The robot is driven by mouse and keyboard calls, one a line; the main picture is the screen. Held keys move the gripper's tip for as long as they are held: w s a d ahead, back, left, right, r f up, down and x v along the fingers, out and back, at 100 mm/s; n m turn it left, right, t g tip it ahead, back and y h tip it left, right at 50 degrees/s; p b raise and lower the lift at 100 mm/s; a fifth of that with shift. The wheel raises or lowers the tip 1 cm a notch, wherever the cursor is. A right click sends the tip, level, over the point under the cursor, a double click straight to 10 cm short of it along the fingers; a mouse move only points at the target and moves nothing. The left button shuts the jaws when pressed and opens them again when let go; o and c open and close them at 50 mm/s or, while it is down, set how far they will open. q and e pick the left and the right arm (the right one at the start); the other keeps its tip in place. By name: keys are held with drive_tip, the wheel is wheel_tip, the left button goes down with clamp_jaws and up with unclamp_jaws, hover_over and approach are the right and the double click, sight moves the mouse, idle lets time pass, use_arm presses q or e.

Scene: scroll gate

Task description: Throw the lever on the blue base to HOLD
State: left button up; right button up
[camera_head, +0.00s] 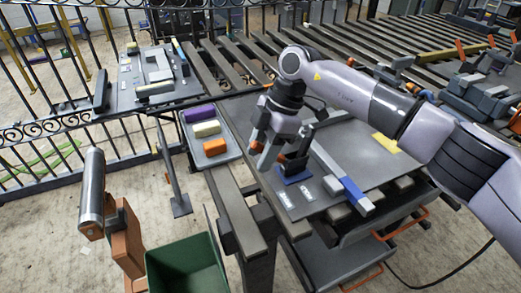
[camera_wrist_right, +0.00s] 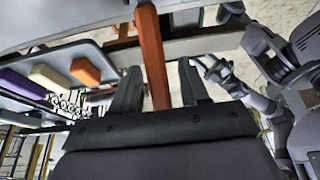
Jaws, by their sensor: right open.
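The blue base (camera_head: 294,175) lies on the grey work table with a dark block on it, partly hidden by my right gripper. My right gripper (camera_head: 272,158) is open, low over the table at the base's left edge. In the right wrist view a reddish-brown bar (camera_wrist_right: 153,55) runs down between the open fingers (camera_wrist_right: 158,90). It may be the lever; I cannot tell whether the fingers touch it. Two pale labels (camera_head: 285,200) (camera_head: 307,193) lie in front of the base; their words are too small to read. My left gripper (camera_wrist_right: 222,74) appears small in the wrist view, its jaws unclear.
A tray (camera_head: 222,158) with purple, cream and orange blocks stands to the left. A green bin (camera_head: 187,266) is at front. A yellow pad (camera_head: 385,143) lies at the table's right.

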drive_tip(key=shift+a+f, duration=0.1)
drive_tip(key=shift+f, duration=0.15)
clamp_jaws()
drive_tip(key=shift+r, duration=0.1)
drive_tip(key=shift+w+d+r+g+y+p, duration=0.25)
drive_tip(key=shift+d+r+y+p, duration=0.2)
drive_tip(key=shift+y, duration=0.35)
drive_tip(key=shift+w+d+r+g+y+p, duration=0.2)
drive_tip(key=shift+d+r+g+y+p, duration=0.35)
drive_tip(key=shift+y, duration=0.45)
drive_tip(key=shift+w+d+r+y, duration=0.2)
drive_tip(key=shift+d+y, duration=0.25)
drive_tip(key=shift+y, duration=0.15)
drive_tip(key=shift+w+d+r+g+y+b, duration=0.15)
drive_tip(key=shift+d+g+y+b, duration=0.2)
drive_tip(key=shift+y, duration=0.15)
drive_tip(key=shift+w+d+r+g+y+b, duration=0.15)
drive_tip(key=shift+d+g+y+b, duration=0.15)
drive_tip(key=shift+y, duration=0.2)
